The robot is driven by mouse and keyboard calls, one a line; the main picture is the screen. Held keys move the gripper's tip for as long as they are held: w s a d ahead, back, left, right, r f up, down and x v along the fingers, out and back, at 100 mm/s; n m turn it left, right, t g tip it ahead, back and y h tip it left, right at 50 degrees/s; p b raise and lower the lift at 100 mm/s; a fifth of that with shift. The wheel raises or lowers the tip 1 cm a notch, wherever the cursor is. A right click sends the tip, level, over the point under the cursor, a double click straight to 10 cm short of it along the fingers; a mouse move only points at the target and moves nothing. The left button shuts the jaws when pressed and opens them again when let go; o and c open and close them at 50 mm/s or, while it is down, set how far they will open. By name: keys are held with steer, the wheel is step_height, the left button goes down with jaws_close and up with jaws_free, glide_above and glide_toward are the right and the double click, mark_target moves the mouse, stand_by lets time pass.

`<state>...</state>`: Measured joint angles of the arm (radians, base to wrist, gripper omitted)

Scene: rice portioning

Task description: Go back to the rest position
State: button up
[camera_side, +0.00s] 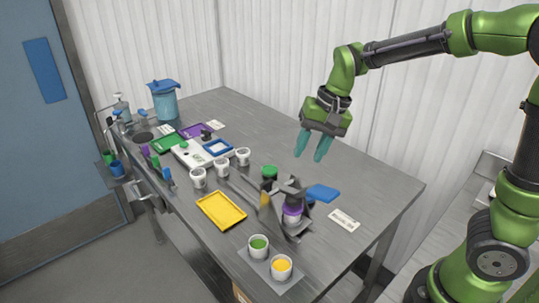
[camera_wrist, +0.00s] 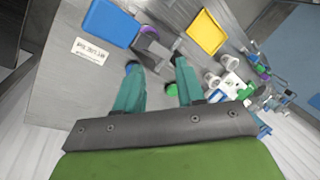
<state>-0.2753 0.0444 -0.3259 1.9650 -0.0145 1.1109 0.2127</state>
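My gripper (camera_side: 312,146) hangs in the air above the back right part of the steel table (camera_side: 375,180), its teal fingers pointing down. In the wrist view my gripper (camera_wrist: 155,66) shows its two fingers spread apart with nothing held between them. A dark stand holding a purple item (camera_side: 292,210) and a blue flat piece (camera_side: 323,193) lies below and in front of it. The blue piece also shows in the wrist view (camera_wrist: 110,22).
A yellow tray (camera_side: 221,211), several white cups (camera_side: 198,178), a white scale (camera_side: 190,156) and a blue pot (camera_side: 162,100) stand on the table. Two cups with green (camera_side: 259,245) and yellow (camera_side: 281,267) contents sit at the front. The back right tabletop is clear.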

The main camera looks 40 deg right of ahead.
steer(key=s+r+n+t, duration=0.2)
steer(key=s, duration=0.5)
steer(key=s+r+n+t, duration=0.2)
steer(key=s, duration=0.5)
steer(key=shift+a+r+t, duration=0.3)
steer(key=shift+r+t, duration=0.05)
steer(key=shift+t, duration=0.05)
